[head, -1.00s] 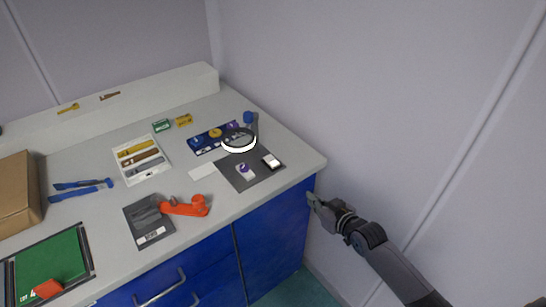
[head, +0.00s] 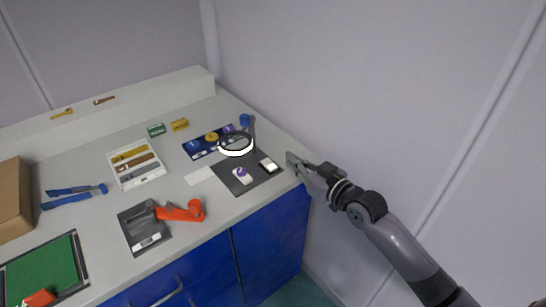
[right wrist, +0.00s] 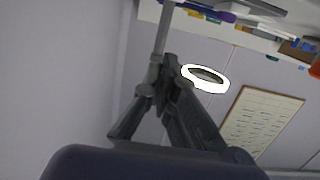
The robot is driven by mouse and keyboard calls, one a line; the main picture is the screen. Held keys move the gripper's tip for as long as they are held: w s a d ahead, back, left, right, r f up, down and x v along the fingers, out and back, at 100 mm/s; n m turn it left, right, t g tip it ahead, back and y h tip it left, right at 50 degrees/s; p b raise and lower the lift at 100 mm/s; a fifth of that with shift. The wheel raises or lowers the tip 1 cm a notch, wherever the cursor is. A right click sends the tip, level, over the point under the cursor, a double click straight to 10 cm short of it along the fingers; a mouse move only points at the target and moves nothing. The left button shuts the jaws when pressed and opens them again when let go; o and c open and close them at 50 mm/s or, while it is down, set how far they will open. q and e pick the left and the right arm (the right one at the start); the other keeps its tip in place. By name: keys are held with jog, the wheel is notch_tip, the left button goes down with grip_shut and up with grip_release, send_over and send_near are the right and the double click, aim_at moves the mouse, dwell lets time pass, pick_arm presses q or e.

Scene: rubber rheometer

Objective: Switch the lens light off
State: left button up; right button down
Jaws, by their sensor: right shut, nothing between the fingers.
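The lens light is a ring magnifier (head: 236,152) with a bright white, lit-looking ring, on a stand with a blue part (head: 245,120) at the right of the bench. In the right wrist view the white ring (right wrist: 205,89) shows right of the fingers. My right gripper (head: 293,159) is shut and empty at the bench's right edge, apart from the lens and right of the dark mat (head: 233,187). The same gripper (right wrist: 168,68) shows in the right wrist view. I cannot make out a switch on the lens. My left gripper is not in view.
On the mat lie a white-and-purple item (head: 242,175) and a small black-and-white item (head: 268,166). A blue rack (head: 198,151) stands behind the lens. An orange tool (head: 182,211) lies further left. A wall (head: 400,90) bounds the right side.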

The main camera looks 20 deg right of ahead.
send_over(273, 166)
jog(key=shift+s+d+f+p, duration=0.1)
jog(key=shift+s+f+p, duration=0.15)
jog(key=shift+f+p, duration=0.1)
jog(key=f, duration=0.2)
jog(key=shift+w+f, duration=0.25)
jog(key=shift+f, duration=0.85)
